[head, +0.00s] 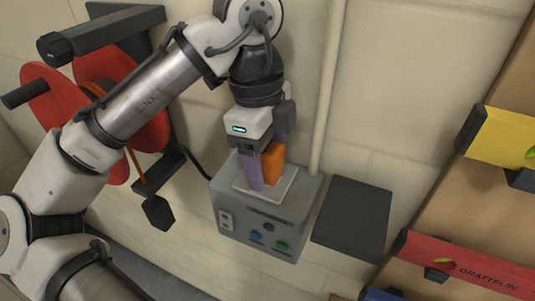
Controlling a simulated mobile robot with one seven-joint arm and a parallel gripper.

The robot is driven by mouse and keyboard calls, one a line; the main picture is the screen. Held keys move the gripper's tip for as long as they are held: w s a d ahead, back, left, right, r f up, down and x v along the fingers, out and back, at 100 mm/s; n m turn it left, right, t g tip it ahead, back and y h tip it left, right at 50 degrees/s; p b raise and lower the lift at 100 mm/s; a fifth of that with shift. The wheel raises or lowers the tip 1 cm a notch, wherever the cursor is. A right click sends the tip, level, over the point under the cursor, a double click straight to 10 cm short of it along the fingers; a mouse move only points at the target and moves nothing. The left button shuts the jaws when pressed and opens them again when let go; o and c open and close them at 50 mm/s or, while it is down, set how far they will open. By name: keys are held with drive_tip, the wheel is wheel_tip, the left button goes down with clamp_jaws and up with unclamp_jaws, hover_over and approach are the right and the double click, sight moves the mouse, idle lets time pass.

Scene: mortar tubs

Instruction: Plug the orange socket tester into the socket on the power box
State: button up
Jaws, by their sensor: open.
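The orange socket tester (273,163) is upright over the pale plate (284,191) on top of the grey power box (264,213). My gripper (261,177) points down at it from above and is open. One purple finger stands just left of the tester and covers part of it; the other finger is hidden. I cannot tell whether the finger touches the tester. The tester's lower end and the socket openings under it are hidden, so I cannot tell how it sits in the socket.
A dark open lid or panel (352,218) adjoins the box on the right. A pale pipe (327,90) runs up the wall behind. A red cable reel (58,100) hangs at the left. Yellow (505,138) and red (465,268) spirit levels are at the right.

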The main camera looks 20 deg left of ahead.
drive_tip(key=r, duration=0.4)
drive_tip(key=a+r, duration=0.1)
drive_tip(key=r, duration=0.3)
drive_tip(key=r+p, duration=0.1)
drive_tip(key=r, duration=0.3)
drive_tip(key=shift+a, duration=0.25)
